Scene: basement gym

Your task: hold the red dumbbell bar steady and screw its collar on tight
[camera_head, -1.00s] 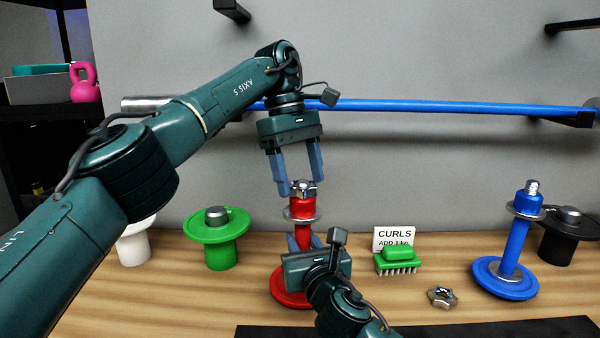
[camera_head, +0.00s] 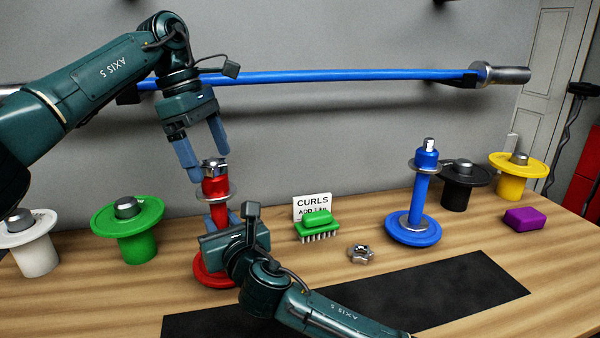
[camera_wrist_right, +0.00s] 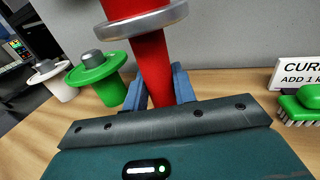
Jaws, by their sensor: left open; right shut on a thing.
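The red dumbbell bar (camera_head: 217,188) stands upright on the table, its red lower plate (camera_head: 207,272) partly hidden by my right gripper. A silver star-shaped collar (camera_head: 214,168) sits at its top end; I cannot tell how tight it is. My left gripper (camera_head: 207,164) points down from above, open, its fingertips around or just beside the collar. My right gripper (camera_head: 221,224) is shut on the red bar below the silver ring. In the right wrist view, the red bar (camera_wrist_right: 153,66) stands between the blue fingers of my right gripper (camera_wrist_right: 160,92).
A loose star-shaped collar (camera_head: 361,254) lies near a green brush (camera_head: 317,226) and a CURLS sign (camera_head: 312,204). A blue dumbbell (camera_head: 418,200) stands to the right, a green spool-like weight (camera_head: 128,228) to the left. A dark mat (camera_head: 440,290) covers the front. A blue bar (camera_head: 330,76) crosses the wall.

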